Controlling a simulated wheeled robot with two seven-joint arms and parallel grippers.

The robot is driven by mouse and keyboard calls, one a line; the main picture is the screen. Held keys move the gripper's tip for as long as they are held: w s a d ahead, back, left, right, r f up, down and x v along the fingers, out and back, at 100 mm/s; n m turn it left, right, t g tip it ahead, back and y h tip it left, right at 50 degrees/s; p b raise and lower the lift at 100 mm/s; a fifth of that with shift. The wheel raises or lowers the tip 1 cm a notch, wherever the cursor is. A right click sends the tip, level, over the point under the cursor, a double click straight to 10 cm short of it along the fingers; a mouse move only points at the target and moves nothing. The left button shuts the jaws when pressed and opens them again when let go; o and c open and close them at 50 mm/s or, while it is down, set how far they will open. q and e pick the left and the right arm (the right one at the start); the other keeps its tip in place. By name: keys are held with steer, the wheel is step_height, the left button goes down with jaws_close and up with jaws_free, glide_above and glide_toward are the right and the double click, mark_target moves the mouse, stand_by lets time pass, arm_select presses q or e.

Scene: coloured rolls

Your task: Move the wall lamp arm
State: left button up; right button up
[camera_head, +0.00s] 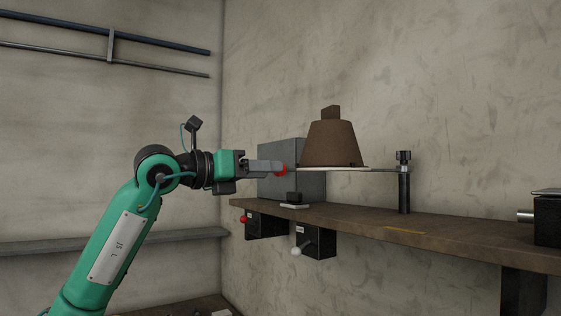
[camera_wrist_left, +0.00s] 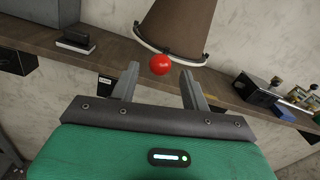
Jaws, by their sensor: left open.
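The wall lamp has a brown cone-shaped shade (camera_head: 331,143) on a thin flat arm (camera_head: 378,170) joined to a black post (camera_head: 404,190) at the right. A red ball knob (camera_head: 282,171) is at the arm's left end. My left gripper (camera_head: 280,168) reaches in from the left with its fingertips at the knob. In the left wrist view the red knob (camera_wrist_left: 160,64) sits between the tips of the open left gripper (camera_wrist_left: 160,70), with a gap to each finger. The shade (camera_wrist_left: 178,28) rises just behind it. Contact cannot be told. My right gripper is in neither view.
A brown wooden shelf (camera_head: 430,230) runs along the wall below the lamp. A grey box (camera_head: 312,186) stands behind the lamp. A small black block (camera_head: 294,198) lies on the shelf. Lever boxes (camera_head: 316,243) hang under its front edge. Small items (camera_wrist_left: 262,95) lie at the right.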

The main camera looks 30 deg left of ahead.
arm_select(q)
steer(key=shift+p+x, duration=0.6)
steer(key=shift+x, duration=1.6)
steer(key=shift+c, duration=0.2)
jaws_close()
